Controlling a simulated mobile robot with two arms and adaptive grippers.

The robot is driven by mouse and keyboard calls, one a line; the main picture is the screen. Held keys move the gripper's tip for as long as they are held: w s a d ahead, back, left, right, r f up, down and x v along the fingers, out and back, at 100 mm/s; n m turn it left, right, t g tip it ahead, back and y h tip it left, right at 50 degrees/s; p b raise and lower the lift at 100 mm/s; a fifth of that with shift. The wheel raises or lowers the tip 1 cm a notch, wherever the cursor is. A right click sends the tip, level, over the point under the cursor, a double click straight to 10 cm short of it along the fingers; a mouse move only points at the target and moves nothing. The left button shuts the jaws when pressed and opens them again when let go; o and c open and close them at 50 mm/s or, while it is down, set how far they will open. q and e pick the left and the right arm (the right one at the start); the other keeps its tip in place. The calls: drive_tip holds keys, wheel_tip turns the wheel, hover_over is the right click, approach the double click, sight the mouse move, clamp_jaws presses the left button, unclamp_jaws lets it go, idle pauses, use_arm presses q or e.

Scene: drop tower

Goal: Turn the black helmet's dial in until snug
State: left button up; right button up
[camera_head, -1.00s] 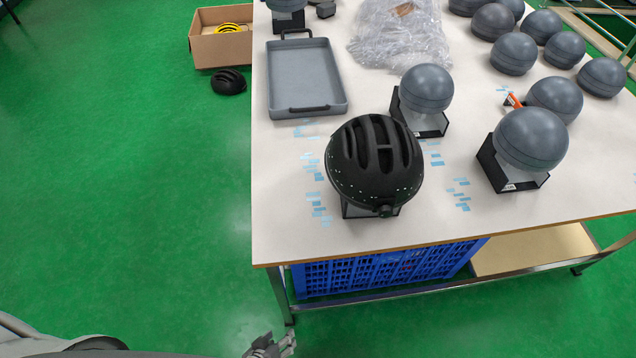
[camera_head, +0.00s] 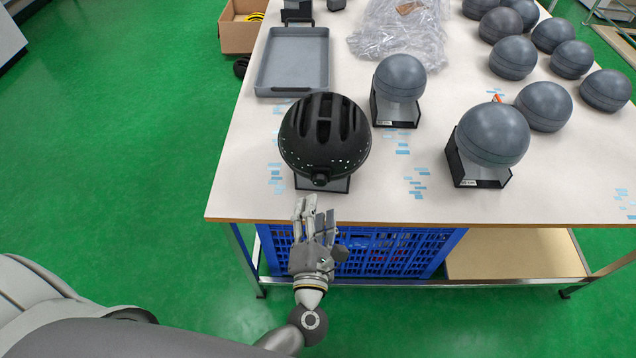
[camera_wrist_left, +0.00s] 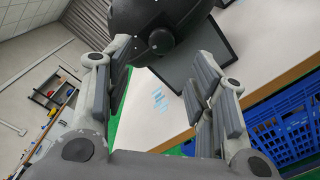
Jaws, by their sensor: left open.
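The black helmet (camera_head: 322,130) sits on a dark stand (camera_head: 336,184) near the table's front edge. Its round dial (camera_head: 319,179) is at the lower rim, facing me. In the left wrist view the dial (camera_wrist_left: 161,40) shows ahead, above and between the fingers, and the helmet (camera_wrist_left: 150,14) fills the top. My left gripper (camera_head: 312,207) is open and empty, in front of the table edge and just short of the dial, not touching it. It also shows in the left wrist view (camera_wrist_left: 160,85). My right gripper is not in view.
The white table (camera_head: 400,205) holds grey headforms (camera_head: 492,131), some on black stands, at the right. A grey tray (camera_head: 293,62) and clear plastic wrap (camera_head: 402,30) lie behind. A blue crate (camera_head: 390,250) is under the table. A cardboard box (camera_head: 238,32) stands on the floor.

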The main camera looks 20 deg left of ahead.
sight(319, 184)
use_arm(q)
drive_tip(key=p+x, duration=0.1)
drive_tip(key=x, duration=0.5)
drive_tip(key=shift+w+d+r, duration=0.1)
drive_tip(key=shift+d, duration=0.1)
drive_tip(key=shift+w+a+p, duration=0.2)
drive_tip(key=shift+w+p, duration=0.1)
drive_tip(key=shift+w, duration=0.35)
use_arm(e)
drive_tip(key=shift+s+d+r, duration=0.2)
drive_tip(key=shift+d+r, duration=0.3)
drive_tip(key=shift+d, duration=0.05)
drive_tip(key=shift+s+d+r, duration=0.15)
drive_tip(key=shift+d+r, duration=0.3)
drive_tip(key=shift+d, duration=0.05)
use_arm(q)
drive_tip(key=shift+c, duration=0.2)
drive_tip(key=c, duration=1)
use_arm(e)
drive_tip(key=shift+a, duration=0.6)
